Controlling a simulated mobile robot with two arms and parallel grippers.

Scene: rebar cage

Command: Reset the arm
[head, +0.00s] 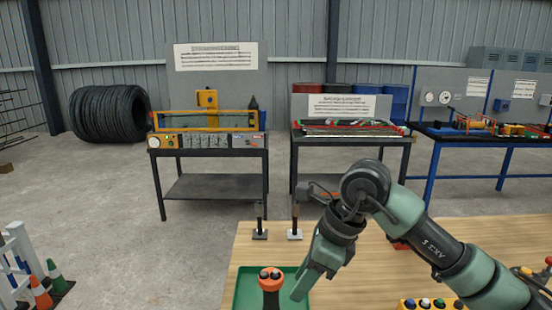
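My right arm comes in from the right over the wooden table (470,240). Its gripper (306,286) points down and to the left, above the right part of a green tray (245,290) at the table's front. Its fingers are seen at an angle, and I cannot tell whether they are apart. My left gripper is not in view.
Two small upright tools on square bases, one dark (260,235) and one light (295,234), stand at the table's back edge. A yellow button box (430,304) is at front right. Equipment benches (210,187) stand beyond. Cones (40,294) and a white barrier are at left.

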